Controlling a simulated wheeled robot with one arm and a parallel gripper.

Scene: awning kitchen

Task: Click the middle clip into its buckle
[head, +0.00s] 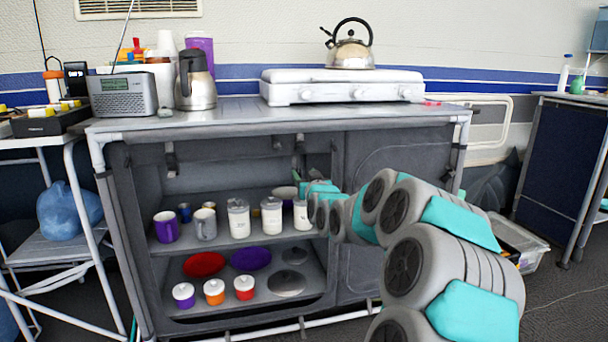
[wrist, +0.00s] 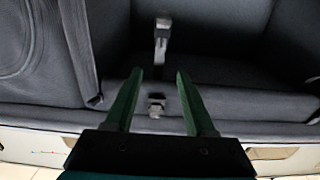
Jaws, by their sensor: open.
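My gripper (wrist: 159,74) is open and empty, with its dark green fingers apart. In the wrist view a small grey fitting, apparently the buckle (wrist: 156,105), sits on the cabinet's padded edge between the fingers. A grey strap with a pale end, apparently the middle clip (wrist: 161,42), lies beyond the fingertips, in line with the gap. A clear stretch separates strap and fitting, so they are apart. In the head view my gripper (head: 300,163) is at the cabinet's upper middle opening, beside a small dark fitting (head: 277,143); the clip cannot be made out there.
Another strap fitting (head: 171,160) hangs at the opening's left. Below my gripper, a shelf (head: 222,238) holds mugs and white jars (head: 271,216). The countertop (head: 235,112) above carries a stove (head: 340,88) and kettle (head: 350,53). A closed panel (head: 400,165) is to the right.

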